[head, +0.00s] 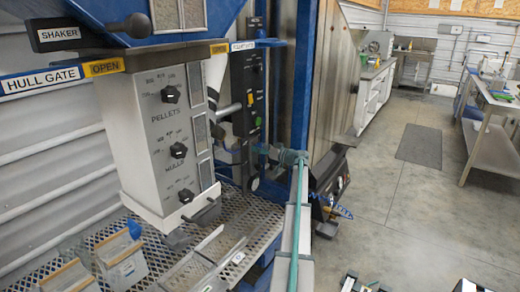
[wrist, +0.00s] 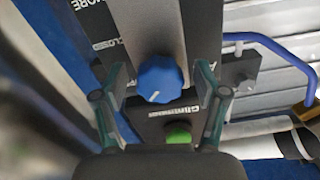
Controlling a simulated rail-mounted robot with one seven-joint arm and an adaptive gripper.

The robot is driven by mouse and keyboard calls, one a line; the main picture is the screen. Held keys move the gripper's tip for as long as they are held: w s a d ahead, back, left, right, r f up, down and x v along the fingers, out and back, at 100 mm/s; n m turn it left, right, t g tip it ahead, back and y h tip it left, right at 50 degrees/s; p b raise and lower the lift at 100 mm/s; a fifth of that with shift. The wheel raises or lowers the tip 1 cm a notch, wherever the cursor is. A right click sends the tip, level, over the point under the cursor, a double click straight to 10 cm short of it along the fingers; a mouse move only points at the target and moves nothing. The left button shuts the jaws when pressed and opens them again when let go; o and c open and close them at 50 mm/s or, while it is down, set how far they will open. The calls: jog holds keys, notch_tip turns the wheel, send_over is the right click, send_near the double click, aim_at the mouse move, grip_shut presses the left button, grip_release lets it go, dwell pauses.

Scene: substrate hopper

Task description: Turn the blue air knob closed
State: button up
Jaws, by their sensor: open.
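The blue air knob (wrist: 160,80) sits on a dark panel (wrist: 150,28) in the wrist view. Its small white mark is at its lower edge, slightly left of centre. White lettering reading "CLOSED" and "MORE" is on the panel to its upper left. My gripper (wrist: 160,96) is open, with one finger on each side of the knob and visible gaps between. In the head view my gripper (head: 254,151) is at the lower part of the black control panel (head: 240,82). There the knob cannot be made out behind the gripper.
A green button (wrist: 178,136) is just below the knob in the wrist view. A blue bent tube (wrist: 270,45) runs at the right. In the head view, a grey box with black dials (head: 170,130) stands left of the panel, above a perforated metal shelf (head: 255,222).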

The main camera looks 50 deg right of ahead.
jog(key=c, duration=1.1)
jog(key=shift+c, duration=0.2)
jog(key=shift+f+m, duration=0.1)
jog(key=shift+m, duration=0.2)
jog(key=m+b, duration=0.2)
jog(key=shift+m, duration=0.3)
jog(key=m, duration=0.5)
jog(key=m+p, duration=0.1)
jog(key=m, duration=0.4)
jog(key=m+p, duration=0.1)
jog(key=m, duration=0.3)
jog(key=shift+m+p, duration=0.3)
jog(key=shift+p, duration=0.1)
